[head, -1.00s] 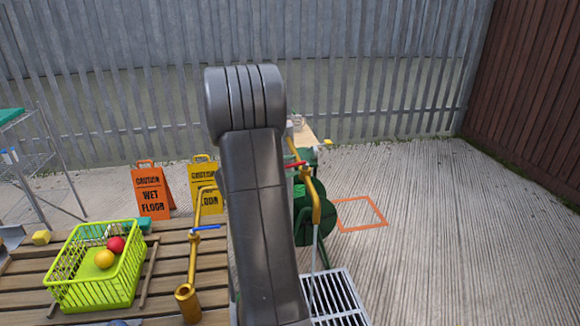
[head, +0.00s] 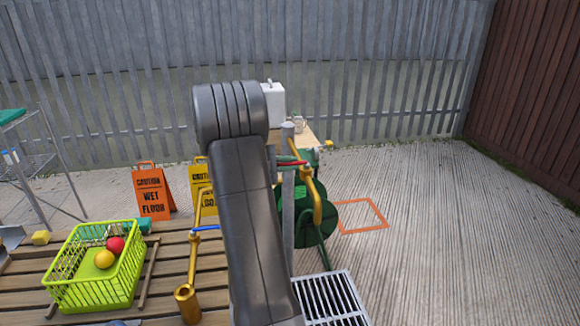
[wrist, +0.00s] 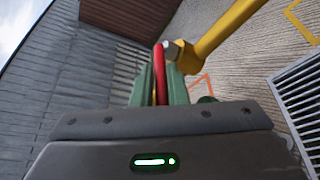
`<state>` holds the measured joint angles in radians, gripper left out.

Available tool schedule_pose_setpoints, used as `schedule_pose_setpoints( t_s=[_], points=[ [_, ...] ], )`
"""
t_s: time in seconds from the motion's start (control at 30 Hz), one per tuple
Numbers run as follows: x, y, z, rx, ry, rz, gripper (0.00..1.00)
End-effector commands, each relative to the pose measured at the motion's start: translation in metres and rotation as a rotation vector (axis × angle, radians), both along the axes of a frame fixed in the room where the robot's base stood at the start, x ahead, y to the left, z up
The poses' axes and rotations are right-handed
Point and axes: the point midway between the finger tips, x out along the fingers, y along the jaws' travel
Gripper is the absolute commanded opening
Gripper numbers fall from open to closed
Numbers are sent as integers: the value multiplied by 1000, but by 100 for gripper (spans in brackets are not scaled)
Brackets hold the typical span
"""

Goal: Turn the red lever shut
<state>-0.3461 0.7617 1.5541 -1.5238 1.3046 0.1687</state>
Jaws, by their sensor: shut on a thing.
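The red lever (head: 292,163) sits on top of a yellow tap (head: 317,205) beside a grey post, just right of my arm in the head view. In the wrist view the red lever (wrist: 160,72) stands between the green fingers of my gripper (wrist: 157,88), beside a metal nut on the yellow pipe (wrist: 225,30). My gripper is shut on the lever.
A second yellow pipe with a blue lever (head: 206,228) stands on the slatted table, left of my arm. A green basket (head: 95,285) with balls is further left. A floor grate (head: 332,300) and green hose reel (head: 322,225) lie right.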

Motion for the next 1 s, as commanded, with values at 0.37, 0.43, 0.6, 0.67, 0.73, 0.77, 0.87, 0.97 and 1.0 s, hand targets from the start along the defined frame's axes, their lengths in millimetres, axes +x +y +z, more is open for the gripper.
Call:
schedule_pose_setpoints(
  t_s=[0.37,0.43,0.6,0.67,0.73,0.77,0.87,0.97,1.0],
  points=[
    [0,0,-1,1,3,-2,33],
    [0,0,-1,0,3,-1,33],
    [0,0,-1,1,2,-1,33],
    [-1,1,-1,0,1,0,33],
    [-2,5,0,1,1,2,33],
    [-3,7,0,0,1,2,33],
    [-11,20,3,1,0,3,33],
    [-21,39,7,0,0,5,33],
    [-25,47,8,1,0,5,33]
  ],
)
